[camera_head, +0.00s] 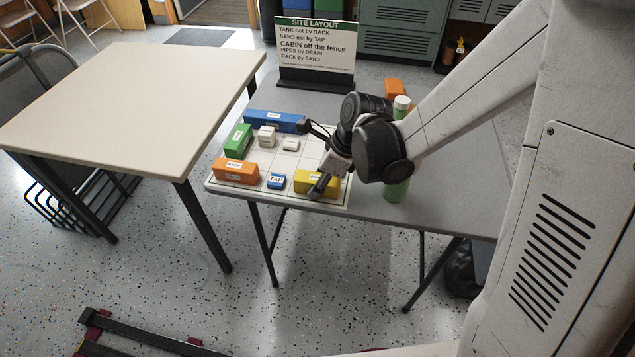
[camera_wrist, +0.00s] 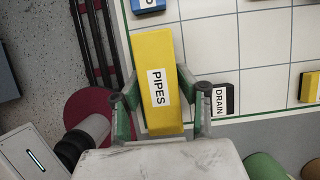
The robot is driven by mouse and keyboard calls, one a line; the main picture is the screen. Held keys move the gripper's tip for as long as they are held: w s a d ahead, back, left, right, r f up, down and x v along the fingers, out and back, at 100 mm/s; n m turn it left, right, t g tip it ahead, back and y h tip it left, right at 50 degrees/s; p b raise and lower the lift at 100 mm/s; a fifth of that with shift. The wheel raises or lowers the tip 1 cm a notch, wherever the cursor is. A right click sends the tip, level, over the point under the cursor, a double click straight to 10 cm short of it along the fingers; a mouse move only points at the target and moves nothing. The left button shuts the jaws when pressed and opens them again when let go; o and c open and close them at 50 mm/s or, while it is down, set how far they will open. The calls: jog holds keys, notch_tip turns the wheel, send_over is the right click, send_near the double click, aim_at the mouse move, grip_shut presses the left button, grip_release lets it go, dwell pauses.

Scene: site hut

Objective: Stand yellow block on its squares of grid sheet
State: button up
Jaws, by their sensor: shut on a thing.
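The yellow block (camera_head: 318,182), labelled PIPES, is at the front right corner of the white grid sheet (camera_head: 290,160). My gripper (camera_head: 325,181) is shut on it. In the wrist view, the fingers of my gripper (camera_wrist: 160,100) press both long sides of the yellow block (camera_wrist: 158,60), and its label faces up. It lies over the row of squares along the sheet's green border; its near end overlaps the border at the corner. I cannot tell whether it touches the sheet. A black DRAIN marker (camera_wrist: 230,98) is just right of my right finger.
On the sheet stand an orange RACK block (camera_head: 236,170), blue TAP marker (camera_head: 276,182), green block (camera_head: 238,141), long blue block (camera_head: 274,121) and two whitish blocks. A rules sign (camera_head: 316,45) stands behind.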

jog(key=shift+f, duration=0.1)
jog(key=o, duration=1.2)
